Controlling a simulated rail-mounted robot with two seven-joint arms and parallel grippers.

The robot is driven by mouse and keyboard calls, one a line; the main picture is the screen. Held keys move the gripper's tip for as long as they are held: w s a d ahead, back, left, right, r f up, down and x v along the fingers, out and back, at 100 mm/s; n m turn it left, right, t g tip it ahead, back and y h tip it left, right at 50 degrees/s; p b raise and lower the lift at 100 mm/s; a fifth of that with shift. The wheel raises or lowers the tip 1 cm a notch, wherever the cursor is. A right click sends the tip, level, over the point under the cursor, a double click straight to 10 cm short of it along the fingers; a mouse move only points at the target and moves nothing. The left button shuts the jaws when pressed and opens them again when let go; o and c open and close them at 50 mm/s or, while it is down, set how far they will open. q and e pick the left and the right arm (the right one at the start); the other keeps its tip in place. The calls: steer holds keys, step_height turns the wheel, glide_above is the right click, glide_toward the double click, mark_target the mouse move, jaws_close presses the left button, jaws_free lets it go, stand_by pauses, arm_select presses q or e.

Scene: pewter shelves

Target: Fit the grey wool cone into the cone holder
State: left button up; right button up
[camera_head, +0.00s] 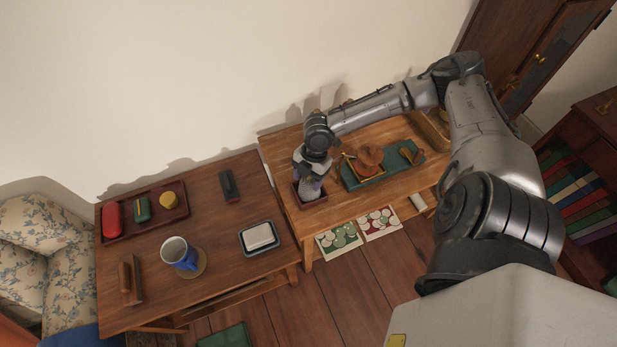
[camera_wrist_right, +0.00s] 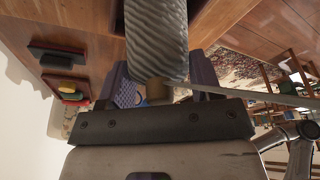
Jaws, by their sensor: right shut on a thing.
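The grey wool cone (camera_head: 310,193) shows just below my right gripper (camera_head: 311,175) in the head view. In the right wrist view the cone (camera_wrist_right: 156,40) has ribbed grey windings and a tan stub at its near end, between the fingers. My right gripper (camera_wrist_right: 155,92) is shut on it there. A dark red square holder (camera_head: 299,202), which looks like the cone holder, sits at the left end of the right-hand table. The cone is over or inside it; whether it is seated I cannot tell. The gripper and cone hide most of its inside. My left gripper is not in view.
A green mat (camera_head: 408,152) with brown wooden items lies right of the holder.

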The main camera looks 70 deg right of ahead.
steer(key=o, duration=1.3)
steer(key=shift+f, duration=0.1)
